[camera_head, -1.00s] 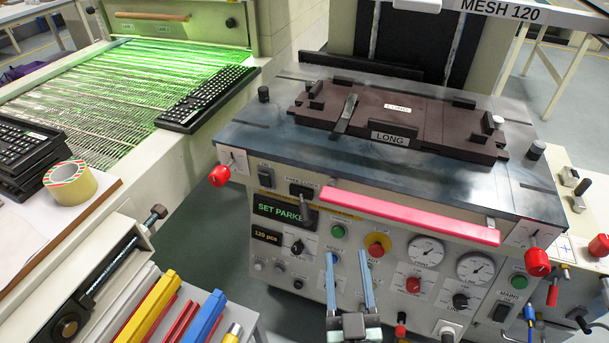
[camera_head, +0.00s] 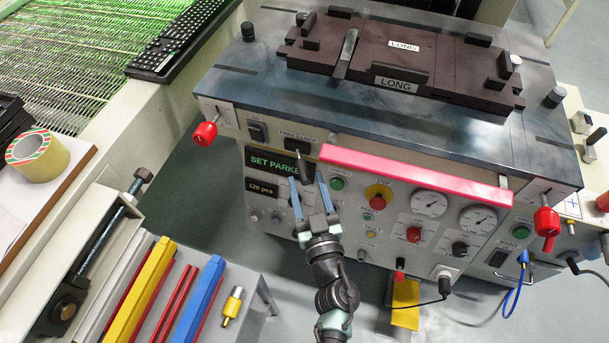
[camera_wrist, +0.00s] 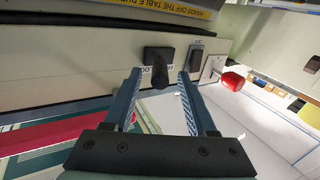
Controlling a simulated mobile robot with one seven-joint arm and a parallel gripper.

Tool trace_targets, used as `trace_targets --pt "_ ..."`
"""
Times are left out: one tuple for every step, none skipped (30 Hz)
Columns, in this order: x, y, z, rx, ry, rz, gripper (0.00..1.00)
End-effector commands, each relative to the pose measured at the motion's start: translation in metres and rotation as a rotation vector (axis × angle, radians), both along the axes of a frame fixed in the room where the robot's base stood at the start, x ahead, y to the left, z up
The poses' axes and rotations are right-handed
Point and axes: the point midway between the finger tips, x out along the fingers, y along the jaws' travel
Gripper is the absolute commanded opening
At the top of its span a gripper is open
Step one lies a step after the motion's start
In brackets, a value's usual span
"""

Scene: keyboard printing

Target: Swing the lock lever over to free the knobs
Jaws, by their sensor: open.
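The lock lever is a dark stick on a black block (camera_head: 303,146) on the upper left of the machine's front panel. Its handle (camera_head: 307,168) hangs downward. In the wrist view the lever's dark round end (camera_wrist: 160,76) shows between my two blue fingertips, with its black block (camera_wrist: 158,55) behind. My gripper (camera_head: 308,183) is open, with one finger on each side of the handle. I cannot tell whether either finger touches it. One red knob (camera_head: 204,132) is at the panel's left corner, and another red knob (camera_head: 546,222) at its right corner.
A pink bar (camera_head: 410,166) runs along the table edge, right of the lever. A black switch (camera_head: 257,131) sits left of it, and a green display (camera_head: 275,163) below. A bench with coloured bars (camera_head: 145,295) stands at the lower left.

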Motion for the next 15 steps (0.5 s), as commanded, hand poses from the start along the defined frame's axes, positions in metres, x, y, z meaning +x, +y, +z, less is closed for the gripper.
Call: trace_targets --pt "0.008 0.001 -0.001 0.0 -0.002 0.0 0.57" --pt "0.012 0.002 -0.001 0.001 -0.002 0.001 0.57" --pt "0.016 0.003 -0.001 0.001 -0.002 0.001 0.57" --pt "0.018 0.004 -0.001 0.001 -0.001 0.0 0.57" --pt "0.02 0.004 -0.001 0.0 -0.001 0.0 0.57" --pt "0.022 0.005 -0.001 0.0 -0.001 0.0 0.57" --pt "0.024 0.005 0.0 0.0 0.0 0.0 0.57" --pt "0.024 0.005 0.0 0.0 0.0 0.001 0.57" --pt "0.025 0.006 0.0 0.0 0.0 0.001 0.57" --pt "0.025 0.006 0.0 0.0 0.001 0.001 0.57" --pt "0.026 0.006 0.0 0.0 0.001 0.001 0.57" --pt "0.026 0.006 0.0 0.0 0.001 0.001 0.57" --pt "0.026 0.006 0.0 0.0 0.001 0.001 0.57" --pt "0.025 0.006 0.0 0.0 0.001 0.001 0.57" --pt "0.025 0.006 0.0 0.0 0.0 0.0 0.57"
